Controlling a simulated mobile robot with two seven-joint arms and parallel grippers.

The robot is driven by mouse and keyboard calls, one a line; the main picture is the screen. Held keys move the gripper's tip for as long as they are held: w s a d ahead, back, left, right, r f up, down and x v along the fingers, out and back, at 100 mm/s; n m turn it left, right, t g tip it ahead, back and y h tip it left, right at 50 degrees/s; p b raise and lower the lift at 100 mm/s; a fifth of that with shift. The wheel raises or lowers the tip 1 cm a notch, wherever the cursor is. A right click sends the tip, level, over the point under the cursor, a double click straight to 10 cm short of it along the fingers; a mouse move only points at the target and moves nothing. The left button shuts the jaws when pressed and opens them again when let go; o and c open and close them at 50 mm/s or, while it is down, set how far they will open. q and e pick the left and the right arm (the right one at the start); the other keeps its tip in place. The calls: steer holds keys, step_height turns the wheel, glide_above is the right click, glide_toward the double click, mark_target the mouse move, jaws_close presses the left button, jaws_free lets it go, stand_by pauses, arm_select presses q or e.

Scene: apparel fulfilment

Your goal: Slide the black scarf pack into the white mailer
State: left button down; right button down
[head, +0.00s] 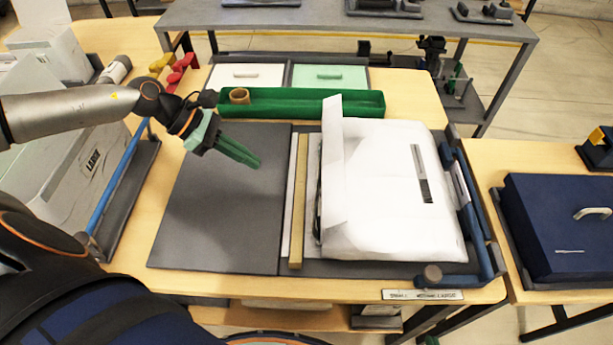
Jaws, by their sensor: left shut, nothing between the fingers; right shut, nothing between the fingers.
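The white mailer (385,210) lies on the right half of the work surface, looking bulged, with its flap (333,160) standing up along its left side. A thin dark edge (319,195) shows at its left opening; I cannot tell whether this is the black scarf pack, which I see nowhere else. My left gripper (257,161) has green fingers, is shut and empty, and hovers over the dark grey board (220,215), left of the mailer and apart from it. My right gripper is not in view.
A tan bar (299,200) runs between board and mailer. A green tray (310,103) holding a cardboard ring (239,95) lies behind. Blue rails (478,215) edge the mailer's right side. A navy case (560,225) stands at right. The grey board is bare.

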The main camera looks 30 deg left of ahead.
mark_target(319, 180)
arm_select(q)
steer(key=p+x, duration=0.1)
steer(key=x, duration=0.8)
steer(key=shift+d, duration=0.15)
steer(key=d, duration=0.1)
steer(key=w+d+p, duration=0.1)
steer(key=d, duration=0.1)
steer(key=shift+w+f, duration=0.15)
steer(key=shift+w, duration=0.05)
steer(key=shift+w+d+f, duration=0.1)
steer(key=shift+w+d, duration=0.1)
steer(key=shift+d, duration=0.25)
arm_select(e)
steer(key=shift+s+d+r, duration=0.4)
steer(key=shift+s+d, duration=0.15)
steer(key=shift+d, duration=0.05)
arm_select(q)
steer(key=shift+w+d, duration=0.4)
steer(key=shift+d, duration=0.45)
steer(key=shift+w+d, duration=0.45)
steer(key=shift+d, duration=0.35)
arm_select(e)
steer(key=shift+r, duration=0.1)
arm_select(q)
steer(key=shift+a, duration=0.15)
arm_select(e)
steer(key=shift+s+a, duration=0.1)
